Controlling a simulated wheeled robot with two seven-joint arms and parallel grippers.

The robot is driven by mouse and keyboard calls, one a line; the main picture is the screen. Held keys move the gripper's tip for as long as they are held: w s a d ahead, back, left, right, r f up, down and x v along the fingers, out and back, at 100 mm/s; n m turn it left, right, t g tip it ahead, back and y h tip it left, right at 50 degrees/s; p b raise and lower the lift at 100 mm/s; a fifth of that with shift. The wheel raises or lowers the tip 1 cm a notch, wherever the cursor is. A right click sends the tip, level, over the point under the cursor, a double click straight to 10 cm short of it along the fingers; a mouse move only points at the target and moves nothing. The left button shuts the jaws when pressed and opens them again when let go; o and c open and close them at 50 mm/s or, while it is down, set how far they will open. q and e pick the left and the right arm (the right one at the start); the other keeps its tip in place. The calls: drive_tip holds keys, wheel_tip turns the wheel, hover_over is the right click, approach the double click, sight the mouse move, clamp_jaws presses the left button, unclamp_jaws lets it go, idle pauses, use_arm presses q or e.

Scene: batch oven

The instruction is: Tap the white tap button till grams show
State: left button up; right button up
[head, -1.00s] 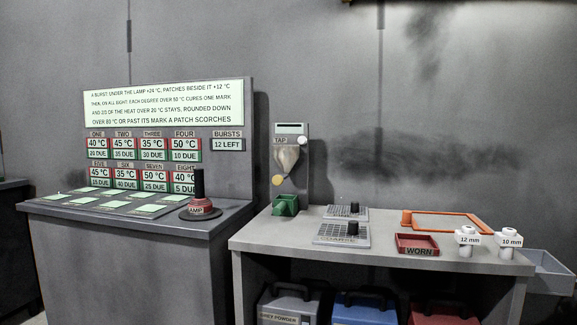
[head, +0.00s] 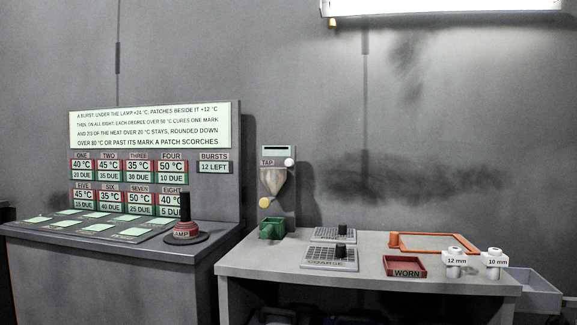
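The white tap button (head: 288,162) is a small round knob at the right of the TAP label on the grey dispenser panel (head: 279,154). The dark display strip (head: 279,149) above it shows no digits that I can make out. A tan funnel-shaped hopper (head: 273,182) hangs below, with a yellow-orange disc (head: 265,202) at its lower left. A green open cup (head: 272,228) stands beneath on the table edge. Neither of my grippers is in the head view.
Left is a console with a lit rule board (head: 150,124), patch readouts and a lamp (head: 185,232). The grey table (head: 240,263) holds two grates (head: 330,258), a red WORN tray (head: 405,267), an orange frame (head: 432,237) and white 12 mm (head: 455,260) and 10 mm (head: 493,260) pieces.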

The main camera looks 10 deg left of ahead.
use_arm(q)
clamp_jaws()
idle(1.4)
